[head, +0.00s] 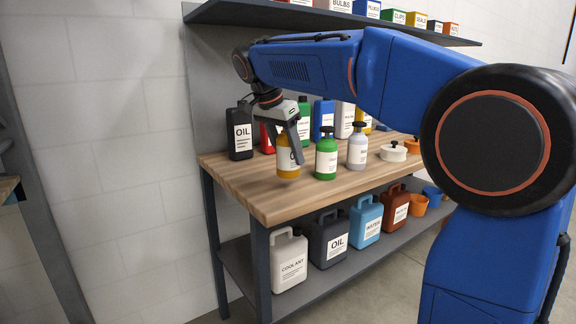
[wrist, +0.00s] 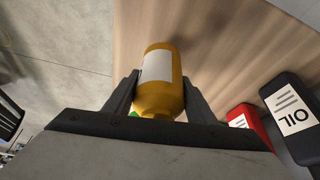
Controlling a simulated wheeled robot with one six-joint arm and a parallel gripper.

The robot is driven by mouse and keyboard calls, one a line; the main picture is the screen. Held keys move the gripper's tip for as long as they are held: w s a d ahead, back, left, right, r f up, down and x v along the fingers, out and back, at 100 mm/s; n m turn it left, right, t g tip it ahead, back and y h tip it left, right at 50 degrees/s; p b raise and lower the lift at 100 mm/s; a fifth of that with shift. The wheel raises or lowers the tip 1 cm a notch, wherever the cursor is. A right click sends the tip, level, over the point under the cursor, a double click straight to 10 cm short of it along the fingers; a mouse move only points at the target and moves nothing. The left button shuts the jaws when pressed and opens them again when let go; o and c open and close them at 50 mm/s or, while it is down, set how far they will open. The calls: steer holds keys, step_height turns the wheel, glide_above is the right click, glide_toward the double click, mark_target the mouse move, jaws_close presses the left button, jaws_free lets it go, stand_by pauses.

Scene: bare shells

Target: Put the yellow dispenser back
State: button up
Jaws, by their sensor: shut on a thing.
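The yellow dispenser (head: 288,160), orange-yellow with a white label, is in my gripper (head: 289,146) at the left front part of the wooden workbench (head: 247,184). In the wrist view the dispenser (wrist: 163,92) sits between the two fingers of my gripper (wrist: 158,93), which are shut on it. Its top is hidden by the gripper in the head view. I cannot tell whether its base touches the bench top. A green dispenser (head: 326,158) and a grey-white dispenser (head: 357,150) with dark pump tops stand upright in a row to its right.
A black oil bottle (head: 240,140) stands behind left, with a red container (wrist: 248,120) beside it. More bottles line the back. White lidded pot (head: 393,152) stands farther right. Jugs, such as the coolant jug (head: 289,262), fill the lower shelf (head: 318,283). An upper shelf (head: 300,15) holds boxes.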

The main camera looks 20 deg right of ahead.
mark_target(280, 140)
steer(key=shift+f, duration=1.85)
steer(key=shift+f, duration=0.1)
steer(key=o, duration=1.5)
steer(key=v, duration=1.2)
steer(key=shift+s, duration=0.1)
